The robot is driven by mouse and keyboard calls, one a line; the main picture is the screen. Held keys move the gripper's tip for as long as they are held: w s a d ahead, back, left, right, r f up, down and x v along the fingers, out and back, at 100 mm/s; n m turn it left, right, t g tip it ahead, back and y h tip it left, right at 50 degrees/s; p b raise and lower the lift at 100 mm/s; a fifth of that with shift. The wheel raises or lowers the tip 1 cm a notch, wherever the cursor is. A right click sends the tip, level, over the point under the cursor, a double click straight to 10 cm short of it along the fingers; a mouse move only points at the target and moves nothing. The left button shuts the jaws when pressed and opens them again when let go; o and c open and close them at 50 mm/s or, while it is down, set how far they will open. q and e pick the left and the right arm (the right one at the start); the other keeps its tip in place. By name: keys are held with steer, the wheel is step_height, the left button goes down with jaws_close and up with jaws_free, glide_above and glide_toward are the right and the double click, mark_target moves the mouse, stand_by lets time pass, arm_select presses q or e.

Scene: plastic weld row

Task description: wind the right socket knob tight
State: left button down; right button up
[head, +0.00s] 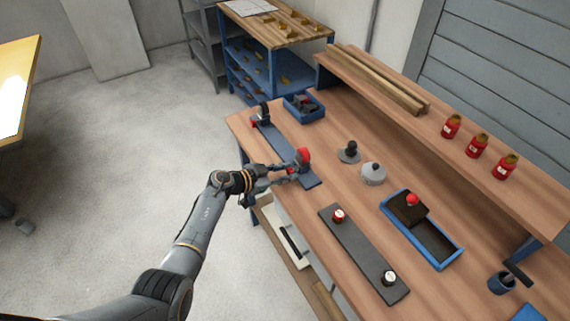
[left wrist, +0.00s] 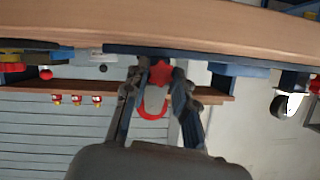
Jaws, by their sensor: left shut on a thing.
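A long dark bar (head: 276,144) lies along the left edge of the bench and carries two upright sockets. The right socket (head: 304,156), at the near end, has a red rim; the rim and its grey middle (left wrist: 155,101) show upside down in the left wrist view. Its red star-shaped knob (left wrist: 160,73) sits between my left fingers, mostly hidden by them in the head view. My left gripper (head: 291,172) is shut on this knob. How tight the knob is cannot be told. The left socket (head: 264,109) is dark, with a red knob (head: 253,125). My right gripper is not in view.
A second dark bar (head: 362,252) with two small fittings lies nearer. A blue tray (head: 436,246), a grey round pot (head: 373,174) and a black-knobbed piece (head: 349,152) stand to the right. A blue bin (head: 305,108) is behind. Red jars (head: 477,146) stand on the raised shelf.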

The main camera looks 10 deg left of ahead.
arm_select(q)
steer(key=shift+r+p, duration=0.25)
steer(key=shift+p, duration=0.15)
steer(key=shift+s+f+m+t+p, duration=0.1)
steer(key=shift+f+m+t+p, duration=0.1)
steer(key=shift+m+t+p, duration=0.25)
steer(key=shift+d+f+m+t+y, duration=0.15)
steer(key=shift+m+t+y, duration=0.2)
steer(key=shift+m, duration=0.4)
steer(key=shift+m+b, duration=0.35)
steer(key=shift+m, duration=0.25)
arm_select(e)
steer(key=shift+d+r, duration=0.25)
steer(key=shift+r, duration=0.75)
arm_select(q)
steer(key=shift+t, duration=0.4)
steer(key=c, duration=1.1)
jaws_free()
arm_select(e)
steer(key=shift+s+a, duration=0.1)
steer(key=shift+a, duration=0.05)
